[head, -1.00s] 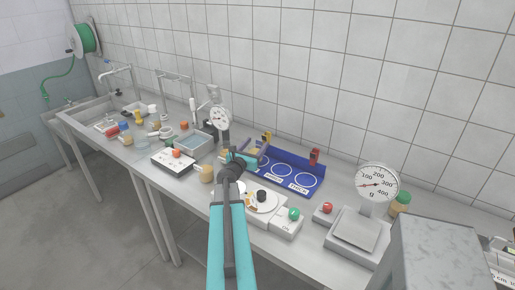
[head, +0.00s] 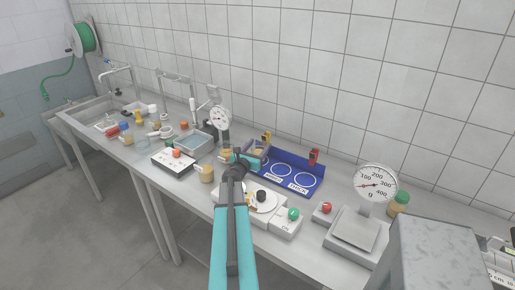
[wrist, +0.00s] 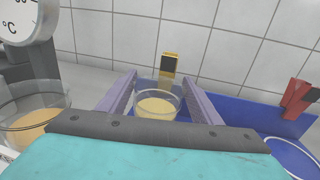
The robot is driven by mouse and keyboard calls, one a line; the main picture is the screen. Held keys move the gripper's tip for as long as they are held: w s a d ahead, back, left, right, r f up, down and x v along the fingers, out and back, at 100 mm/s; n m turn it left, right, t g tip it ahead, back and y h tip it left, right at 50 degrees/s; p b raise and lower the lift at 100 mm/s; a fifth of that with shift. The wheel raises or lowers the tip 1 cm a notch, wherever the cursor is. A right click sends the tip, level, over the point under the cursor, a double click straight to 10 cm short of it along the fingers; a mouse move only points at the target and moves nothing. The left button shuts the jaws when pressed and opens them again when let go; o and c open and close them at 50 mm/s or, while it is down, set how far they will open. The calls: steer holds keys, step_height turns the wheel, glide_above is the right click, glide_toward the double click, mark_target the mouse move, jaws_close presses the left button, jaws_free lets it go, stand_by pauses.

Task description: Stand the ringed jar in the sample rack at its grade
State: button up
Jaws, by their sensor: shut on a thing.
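My gripper (head: 250,158) is over the left end of the blue sample rack (head: 290,168). In the wrist view, its two purple-grey fingers (wrist: 158,100) are on either side of a clear jar (wrist: 157,106) of pale yellow contents, and it is shut on this jar. No ring can be made out on it. The jar's base is hidden behind my gripper's body, so I cannot tell whether it touches the rack. The rack has white circles on its floor; the nearest label reads THICK, and the left end is covered by my gripper. The rack also shows in the wrist view (wrist: 230,112).
A yellow clip (wrist: 169,68) and a red clip (wrist: 298,97) stand on the rack's back wall. Another jar (wrist: 35,122) stands left of my gripper, near a dial gauge (head: 219,118). A white device with a green button (head: 293,214) and a scale (head: 357,232) stand in front and right.

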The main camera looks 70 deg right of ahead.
steer(key=shift+f, duration=0.15)
steer(key=o, duration=1.4)
steer(key=shift+c, duration=0.2)
steer(key=shift+a+r, duration=0.1)
steer(key=shift+r, duration=0.1)
steer(key=shift+w+a+b, duration=0.15)
steer(key=shift+a+b, duration=0.4)
steer(key=shift+a, duration=1.4)
steer(key=shift+w+a+b, duration=0.2)
steer(key=shift+a+b, duration=0.4)
steer(key=shift+a, duration=1.4)
steer(key=shift+w+a+b, duration=0.15)
steer(key=shift+a+b, duration=0.4)
steer(key=shift+a, duration=1.4)
